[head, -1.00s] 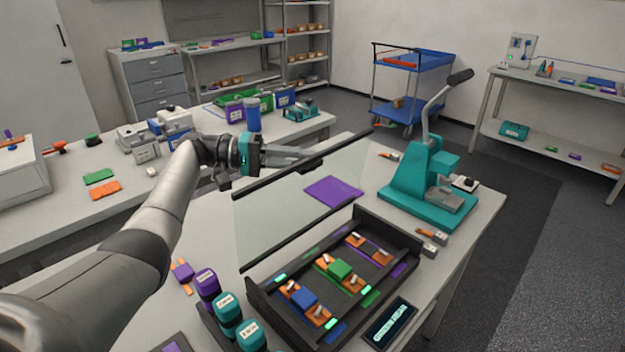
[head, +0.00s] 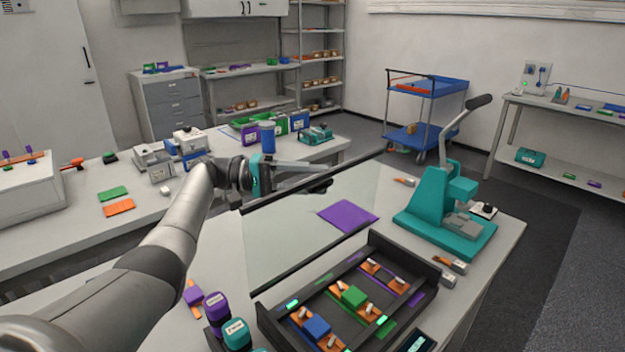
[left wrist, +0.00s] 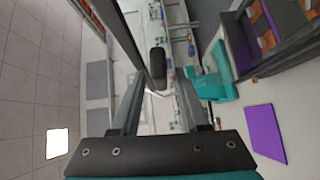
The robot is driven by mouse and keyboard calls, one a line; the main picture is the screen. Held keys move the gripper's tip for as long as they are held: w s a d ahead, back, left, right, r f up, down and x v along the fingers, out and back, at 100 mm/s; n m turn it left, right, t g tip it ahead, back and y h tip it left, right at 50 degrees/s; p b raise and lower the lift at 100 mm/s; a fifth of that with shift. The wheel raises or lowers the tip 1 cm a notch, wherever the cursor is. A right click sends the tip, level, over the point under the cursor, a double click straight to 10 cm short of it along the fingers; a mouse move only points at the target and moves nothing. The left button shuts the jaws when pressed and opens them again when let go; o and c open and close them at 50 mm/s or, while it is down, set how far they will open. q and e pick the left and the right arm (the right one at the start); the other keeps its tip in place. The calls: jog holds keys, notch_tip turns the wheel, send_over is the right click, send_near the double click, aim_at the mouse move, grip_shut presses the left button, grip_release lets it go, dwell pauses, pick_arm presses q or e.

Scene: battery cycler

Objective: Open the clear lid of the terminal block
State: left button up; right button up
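The terminal block (head: 268,312) is a dark tray at the lower middle of the head view, holding blue and green blocks on orange pieces. Its clear lid (head: 285,240) stands raised along the tray's back edge, with a dark bar along its top. A dark handle (head: 319,187) sits on that bar. My left gripper (head: 318,178) is at the handle. In the left wrist view its fingers (left wrist: 158,78) are apart, with the handle (left wrist: 157,62) just past or between the tips. Contact cannot be told. My right gripper is out of view.
A teal lever press (head: 440,215) stands right of the tray. A purple sheet (head: 348,216) lies on the table, seen through the lid. Labelled purple and teal containers (head: 236,333) stand left of the tray. A second bench (head: 60,215) is behind my left arm.

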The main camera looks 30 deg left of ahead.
pick_arm(q)
jog(key=shift+o, duration=0.2)
jog(key=b+v, duration=0.4)
jog(key=v, duration=0.8)
dwell(0.4)
